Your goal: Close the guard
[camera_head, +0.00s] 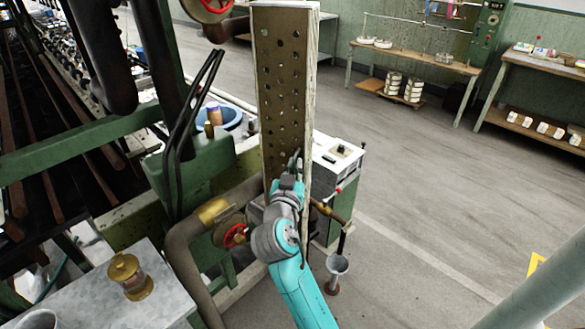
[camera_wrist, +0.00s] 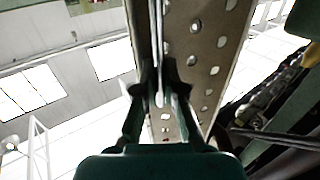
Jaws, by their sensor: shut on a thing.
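The guard (camera_head: 280,100) is a tall, upright metal panel with rows of round holes and a pale edge, standing in the middle of the head view beside the machine. My gripper (camera_head: 294,165) is at its lower part, at the end of my teal arm. In the wrist view, my gripper's fingers (camera_wrist: 164,78) are closed together on a thin, pale strip that runs along the guard (camera_wrist: 205,45). I cannot tell whether this strip is a handle or the guard's edge. The guard's lower end is partly hidden behind my arm.
A green machine frame (camera_head: 60,143) with dark pipes fills the left. A red valve wheel (camera_head: 234,236) and a brass-capped pipe (camera_head: 185,245) are close left of my arm. A control box (camera_head: 338,160) stands just right of the guard. The floor (camera_head: 430,190) to the right is clear.

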